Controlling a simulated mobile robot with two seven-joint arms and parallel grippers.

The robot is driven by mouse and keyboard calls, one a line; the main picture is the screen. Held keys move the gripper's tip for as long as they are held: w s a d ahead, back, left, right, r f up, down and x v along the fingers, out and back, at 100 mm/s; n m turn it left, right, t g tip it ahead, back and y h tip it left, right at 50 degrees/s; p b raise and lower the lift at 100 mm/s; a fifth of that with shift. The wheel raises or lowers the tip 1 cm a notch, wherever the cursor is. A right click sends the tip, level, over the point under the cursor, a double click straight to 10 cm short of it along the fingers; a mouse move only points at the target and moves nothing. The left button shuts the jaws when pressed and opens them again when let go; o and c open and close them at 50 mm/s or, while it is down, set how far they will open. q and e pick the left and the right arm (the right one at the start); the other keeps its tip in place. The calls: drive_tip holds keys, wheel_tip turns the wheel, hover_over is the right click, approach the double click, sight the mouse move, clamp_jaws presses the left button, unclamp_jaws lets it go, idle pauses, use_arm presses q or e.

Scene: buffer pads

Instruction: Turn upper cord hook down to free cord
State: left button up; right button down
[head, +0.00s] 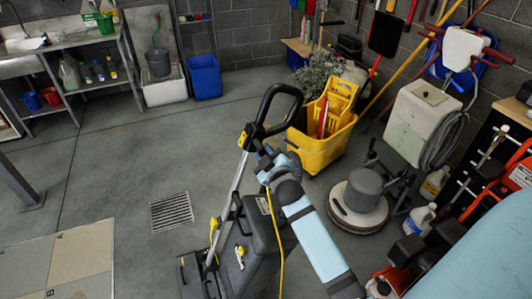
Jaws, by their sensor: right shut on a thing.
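An upright floor machine (262,240) with a dark grey body stands at bottom centre. Its silver handle tube (232,190) leans up to a black loop grip (283,92). A yellow cord (277,235) runs down from near my right gripper along the body. My right gripper (259,152) is at the upper tube, just below the loop grip, and is shut on a small part there, apparently the upper cord hook. The gripper hides this part, so I cannot tell which way the hook points. My left gripper is not in view.
A yellow mop bucket (322,140) stands behind the machine, and a round floor scrubber (358,200) to the right. A floor drain (171,211) lies to the left. The floor left of the machine is mostly clear. A blue bin (205,78) stands by the back wall.

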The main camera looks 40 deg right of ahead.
idle(0.3)
drive_tip(key=c, duration=1)
unclamp_jaws()
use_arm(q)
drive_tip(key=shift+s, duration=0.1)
